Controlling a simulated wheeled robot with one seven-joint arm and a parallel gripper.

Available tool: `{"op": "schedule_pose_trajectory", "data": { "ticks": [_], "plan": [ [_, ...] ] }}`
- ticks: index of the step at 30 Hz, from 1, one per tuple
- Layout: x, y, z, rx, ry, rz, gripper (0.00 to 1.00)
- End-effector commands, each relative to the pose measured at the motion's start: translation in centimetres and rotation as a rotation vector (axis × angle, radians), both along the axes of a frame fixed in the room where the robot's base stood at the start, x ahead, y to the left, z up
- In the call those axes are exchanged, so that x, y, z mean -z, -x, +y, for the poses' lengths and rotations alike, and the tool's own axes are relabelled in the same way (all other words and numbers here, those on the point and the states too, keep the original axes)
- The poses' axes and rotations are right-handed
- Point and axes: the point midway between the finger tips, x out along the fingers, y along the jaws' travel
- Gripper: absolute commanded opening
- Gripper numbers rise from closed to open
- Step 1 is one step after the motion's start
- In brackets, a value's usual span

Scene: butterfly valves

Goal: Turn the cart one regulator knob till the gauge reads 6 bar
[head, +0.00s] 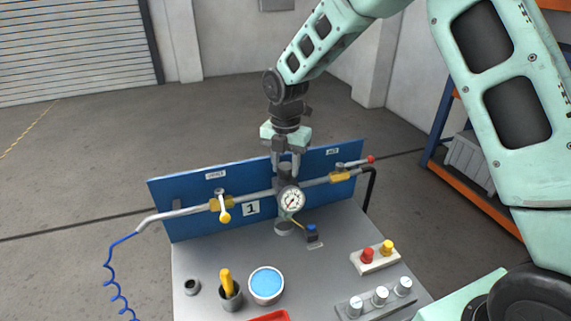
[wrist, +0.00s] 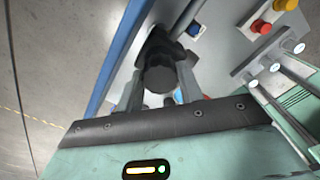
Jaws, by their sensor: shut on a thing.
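The regulator knob (wrist: 160,76) is dark and round, on top of the regulator in the pipe line on the cart. My gripper (head: 288,162) comes straight down from above and is shut on the knob, one finger on each side in the wrist view. The gauge (head: 292,200) is a round white dial on the front of the regulator, just below my gripper. Its needle is visible but too small to read. The blue back panel (head: 180,202) carries a label "1".
The grey cart top (head: 210,262) holds a blue-filled tub (head: 266,284), a cup with a yellow handle (head: 229,290), and a red and yellow button box (head: 376,258).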

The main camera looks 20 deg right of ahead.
Motion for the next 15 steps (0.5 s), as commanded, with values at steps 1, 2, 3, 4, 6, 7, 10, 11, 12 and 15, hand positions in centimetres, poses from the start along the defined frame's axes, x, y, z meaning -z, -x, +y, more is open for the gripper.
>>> {"op": "schedule_pose_trajectory", "data": {
  "ticks": [1, 2, 3, 4, 6, 7, 10, 11, 12, 15],
  "plan": [
    [-0.09, -0.06, -0.03, 0.04, 0.0, -0.001, 0.14],
    [-0.09, -0.06, -0.03, 0.068, 0.0, -0.001, 0.14],
    [-0.09, -0.06, -0.03, 0.106, 0.0, -0.001, 0.14],
    [-0.09, -0.06, -0.03, 0.134, 0.0, -0.001, 0.14],
    [-0.1, -0.06, -0.01, 0.201, -0.001, -0.002, 0.14],
    [-0.1, -0.06, -0.01, 0.23, -0.001, -0.002, 0.14],
    [-0.1, -0.06, -0.02, 0.325, 0.0, -0.002, 0.14],
    [-0.1, -0.06, -0.02, 0.353, 0.0, -0.003, 0.14],
    [-0.11, -0.06, -0.02, 0.392, 0.0, -0.003, 0.14],
    [-0.11, -0.07, -0.03, 0.486, 0.0, -0.003, 0.14]
  ]
}}
